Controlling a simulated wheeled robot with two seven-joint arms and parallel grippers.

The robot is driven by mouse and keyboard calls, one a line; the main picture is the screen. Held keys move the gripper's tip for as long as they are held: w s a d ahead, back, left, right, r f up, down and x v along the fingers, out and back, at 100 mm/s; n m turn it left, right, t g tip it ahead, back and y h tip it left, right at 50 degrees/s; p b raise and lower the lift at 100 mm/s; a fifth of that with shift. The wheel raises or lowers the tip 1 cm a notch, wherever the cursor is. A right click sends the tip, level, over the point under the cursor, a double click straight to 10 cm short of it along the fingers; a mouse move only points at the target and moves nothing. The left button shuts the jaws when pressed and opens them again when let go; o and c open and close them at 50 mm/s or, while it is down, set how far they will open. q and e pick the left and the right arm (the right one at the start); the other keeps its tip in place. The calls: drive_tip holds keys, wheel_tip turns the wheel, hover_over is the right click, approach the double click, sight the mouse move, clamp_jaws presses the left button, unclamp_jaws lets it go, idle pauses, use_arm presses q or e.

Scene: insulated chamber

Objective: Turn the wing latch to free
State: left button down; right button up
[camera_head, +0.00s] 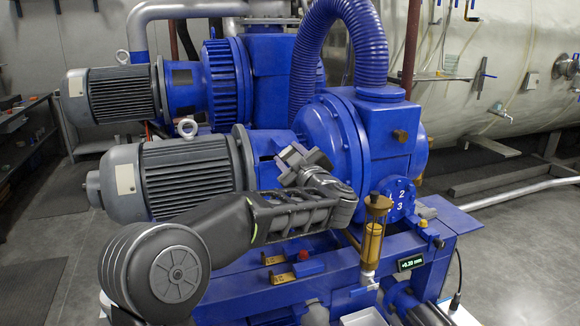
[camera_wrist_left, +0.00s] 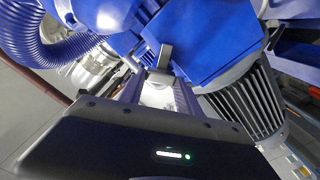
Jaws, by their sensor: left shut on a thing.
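My left arm comes in from the left in the head view and reaches the blue pump housing (camera_head: 331,140). My left gripper (camera_head: 300,160) is at the housing, beside the finned grey motor (camera_head: 185,178). In the left wrist view the two fingers of my left gripper (camera_wrist_left: 160,82) point at the blue housing (camera_wrist_left: 200,45). They are shut on a small grey tab, which I take to be the wing latch (camera_wrist_left: 166,56). Most of the latch is hidden by the fingers, so its angle is hard to tell. My right gripper is not in view.
A ribbed blue hose (camera_head: 370,45) arches over the housing. A brass-capped sight glass (camera_head: 373,235) and a numbered blue disc (camera_head: 401,200) stand right of my gripper. A small lit readout (camera_head: 411,262) is on the blue base. A second motor (camera_head: 115,94) is behind.

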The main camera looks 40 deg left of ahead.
use_arm(q)
drive_tip(key=n+b, duration=0.3)
drive_tip(key=n, duration=0.1)
drive_tip(key=n+b, duration=0.2)
drive_tip(key=shift+f+b, duration=0.3)
drive_tip(key=shift+f, duration=0.1)
drive_tip(key=n+b, duration=0.2)
drive_tip(key=n, duration=0.2)
drive_tip(key=shift+b, duration=0.4)
drive_tip(key=shift+r+n+b, duration=0.1)
drive_tip(key=shift+n+b, duration=0.2)
drive_tip(key=shift+n, duration=0.1)
drive_tip(key=c, duration=0.8)
unclamp_jaws()
drive_tip(key=shift+c, duration=0.2)
drive_tip(key=shift+s, duration=0.1)
drive_tip(key=b+v, duration=0.1)
drive_tip(key=v, duration=0.6)
drive_tip(key=shift+s+d, duration=0.2)
drive_tip(key=shift+d, duration=0.15)
